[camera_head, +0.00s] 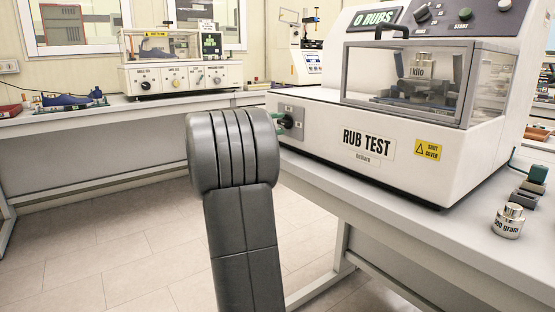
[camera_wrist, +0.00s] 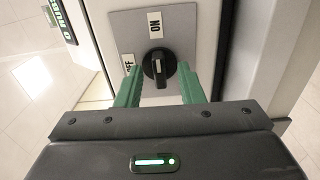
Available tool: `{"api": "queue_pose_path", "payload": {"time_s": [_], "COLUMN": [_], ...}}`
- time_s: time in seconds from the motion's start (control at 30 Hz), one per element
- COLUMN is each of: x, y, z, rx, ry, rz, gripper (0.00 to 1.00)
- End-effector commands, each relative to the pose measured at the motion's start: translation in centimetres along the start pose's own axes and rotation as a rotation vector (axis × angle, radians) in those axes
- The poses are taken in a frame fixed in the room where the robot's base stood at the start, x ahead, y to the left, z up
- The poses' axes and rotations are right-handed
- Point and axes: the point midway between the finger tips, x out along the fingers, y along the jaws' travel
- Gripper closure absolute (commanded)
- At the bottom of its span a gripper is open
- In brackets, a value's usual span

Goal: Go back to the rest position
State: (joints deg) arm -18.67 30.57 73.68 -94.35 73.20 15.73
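My gripper (camera_head: 279,116) is at the left side panel of the white rub test machine (camera_head: 318,136), in front of its black rotary knob (camera_head: 288,122). In the wrist view, my gripper's green fingers (camera_wrist: 157,72) stand apart on either side of the knob (camera_wrist: 158,84), with gaps showing on both sides. The gripper is open and holds nothing. The ON label (camera_wrist: 155,25) is above the knob and the OFF label (camera_wrist: 128,65) is to its left. The knob's white mark runs roughly upright, toward ON. My dark arm hides part of the aisle in the head view.
The machine stands on a white table (camera_head: 380,208); its clear cover (camera_head: 410,82) appears closed. A metal weight (camera_head: 508,221) stands at the table's right. Tiled floor lies between.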

Motion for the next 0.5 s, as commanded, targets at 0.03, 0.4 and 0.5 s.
{"api": "queue_pose_path", "payload": {"time_s": [0.03,0.4,0.5], "x": [0.54,0.84,0.82], "y": [-0.08,0.04,0.04], "z": [0.05,0.03,0.02], "rx": [0.0,-0.017,-0.017], "ry": [-0.002,0.0,0.0], "rz": [0.0,0.001,0.001], "gripper": [0.65,0.65,0.65]}}
